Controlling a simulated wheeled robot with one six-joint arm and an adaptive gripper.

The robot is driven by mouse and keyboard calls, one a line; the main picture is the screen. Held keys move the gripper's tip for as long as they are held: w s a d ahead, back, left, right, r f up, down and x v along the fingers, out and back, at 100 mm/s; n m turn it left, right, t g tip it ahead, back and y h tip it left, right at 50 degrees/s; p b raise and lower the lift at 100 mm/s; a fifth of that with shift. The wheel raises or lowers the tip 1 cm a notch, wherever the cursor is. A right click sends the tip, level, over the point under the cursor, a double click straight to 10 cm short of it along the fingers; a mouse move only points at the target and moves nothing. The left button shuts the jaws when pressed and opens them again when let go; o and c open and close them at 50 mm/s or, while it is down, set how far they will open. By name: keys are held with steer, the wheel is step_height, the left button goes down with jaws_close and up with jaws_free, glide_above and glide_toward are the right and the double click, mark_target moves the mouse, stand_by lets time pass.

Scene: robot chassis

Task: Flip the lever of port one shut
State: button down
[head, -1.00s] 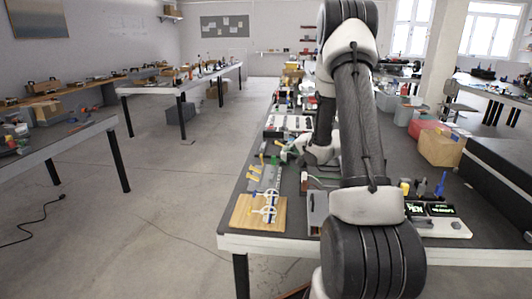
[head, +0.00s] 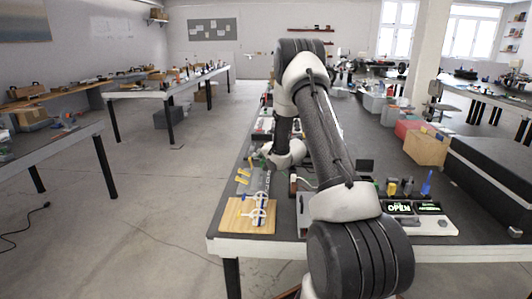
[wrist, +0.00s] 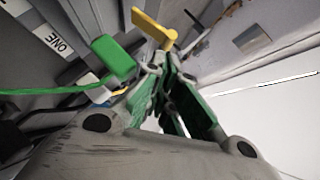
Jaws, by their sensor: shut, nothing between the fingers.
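A green plug (wrist: 112,57) with a green cable sits right of the label. A yellow lever (wrist: 153,30) stands right of the plug, its wide end toward the upper left. My gripper (wrist: 168,62) is shut and empty, its tips just below the lever's narrow end; I cannot tell whether they touch. In the head view, yellow levers (head: 243,178) show at the table's left side; my gripper (head: 262,162) is near them, small and partly behind my arm.
A wooden board (head: 240,222) with white rings lies at the front left of the table. A small display (head: 399,208) reading OPEN stands at the front right. A cardboard box (head: 424,148) and a black case (head: 490,175) are farther right.

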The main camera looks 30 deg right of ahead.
mark_target(251, 163)
steer(key=shift+w+a+f, duration=0.15)
steer(key=shift+a+f, duration=0.05)
steer(key=shift+a, duration=0.05)
steer(key=shift+w+a+r+n+g+h, duration=0.2)
steer(key=shift+w+a+n+g+h, duration=0.1)
steer(key=shift+a+n+g, duration=0.1)
stand_by(0.5)
steer(key=shift+w+a+r, duration=0.1)
steer(key=shift+a, duration=0.1)
steer(key=shift+w+a+n+g+h, duration=0.35)
steer(key=shift+a+n+g+h, duration=0.15)
steer(key=shift+a+g, duration=0.1)
steer(key=shift+w+a+n+g+h, duration=0.4)
steer(key=shift+a+g+h, duration=0.1)
steer(key=shift+g, duration=0.1)
steer(key=shift+w+a+f, duration=0.2)
steer(key=shift+w+a, duration=0.1)
steer(key=shift+a, duration=0.15)
steer(key=shift+w+a+f, duration=0.2)
steer(key=shift+w+a, duration=0.1)
steer(key=shift+a, duration=0.15)
steer(key=shift+s+d, duration=0.1)
steer(key=shift+d, duration=0.05)
steer(key=shift+s+d+f, duration=0.3)
steer(key=shift+s+d, duration=0.05)
steer(key=shift+d, duration=0.15)
